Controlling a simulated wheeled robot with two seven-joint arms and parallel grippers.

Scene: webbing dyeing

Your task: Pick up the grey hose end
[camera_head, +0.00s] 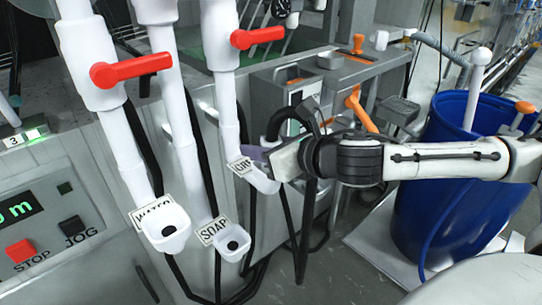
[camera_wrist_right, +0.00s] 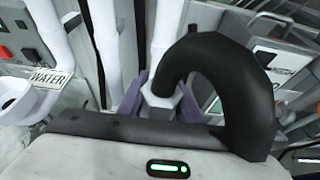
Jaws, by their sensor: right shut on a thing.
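My right gripper (camera_head: 260,154) reaches in from the right, beside the third white pipe with a partly hidden label (camera_head: 240,166). In the right wrist view its purple fingers (camera_wrist_right: 160,97) are shut around the grey hose end (camera_wrist_right: 161,101). A thick black hose (camera_wrist_right: 222,75) arches up from that end and bends down to the right. In the head view the black hose (camera_head: 281,117) arches above the gripper, and I cannot make out the grey end there. My left gripper is not in view.
White funnels marked WATER (camera_head: 167,230) and SOAP (camera_head: 231,243) stand to the left, below red-handled valves (camera_head: 130,71). A control panel (camera_head: 45,218) is at far left. A blue barrel (camera_head: 440,185) stands under my right arm. An orange lever (camera_head: 360,108) is behind the gripper.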

